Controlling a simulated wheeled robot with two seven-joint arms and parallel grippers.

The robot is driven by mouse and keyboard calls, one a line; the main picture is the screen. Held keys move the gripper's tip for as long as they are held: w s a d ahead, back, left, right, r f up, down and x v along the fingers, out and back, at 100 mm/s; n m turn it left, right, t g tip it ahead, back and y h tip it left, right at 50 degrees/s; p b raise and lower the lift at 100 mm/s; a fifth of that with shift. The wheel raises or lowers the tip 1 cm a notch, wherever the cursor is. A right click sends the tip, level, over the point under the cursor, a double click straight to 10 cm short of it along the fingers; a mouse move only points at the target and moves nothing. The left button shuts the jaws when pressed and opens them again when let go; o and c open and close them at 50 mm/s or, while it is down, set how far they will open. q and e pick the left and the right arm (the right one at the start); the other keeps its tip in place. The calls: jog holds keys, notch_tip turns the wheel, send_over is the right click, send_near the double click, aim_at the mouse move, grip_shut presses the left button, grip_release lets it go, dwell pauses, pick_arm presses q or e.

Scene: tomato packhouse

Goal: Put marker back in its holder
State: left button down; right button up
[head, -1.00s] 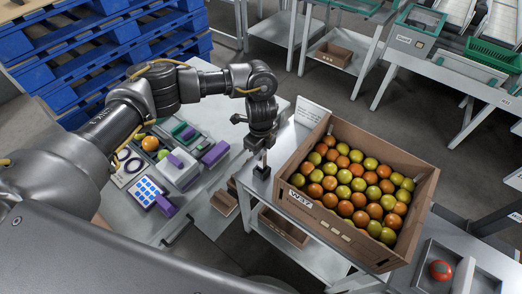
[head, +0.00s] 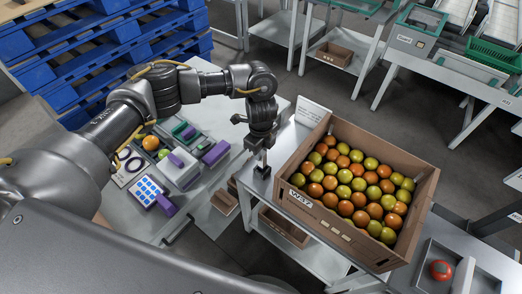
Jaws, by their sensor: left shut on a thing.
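My left gripper (head: 261,155) points down at the left corner of the table that bears the tomato crate. It is shut on a thin piece that I take for the marker, mostly hidden by the fingers. Right below the fingertips is a small black block (head: 262,173) at the table edge, which looks like the marker holder. I cannot tell whether the marker is inside it or just above it. My right gripper is out of view.
A cardboard crate (head: 327,218) marked W37, full of red, orange and green tomatoes, stands close to the right of the gripper. A white card (head: 313,111) stands behind it. A bench (head: 212,183) with purple-handled tools is at left. A tray (head: 425,262) holds a red tomato at lower right.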

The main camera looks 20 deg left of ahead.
pick_arm(q)
jog(key=shift+f+b, duration=0.8)
jog(key=shift+f, duration=0.65)
jog(key=c, duration=1.2)
grip_release()
jog(key=c, duration=0.3)
jog(key=shift+c, duration=0.2)
notch_tip(320, 180, up, 7)
jog(key=p, duration=0.7)
jog(key=shift+r, duration=0.1)
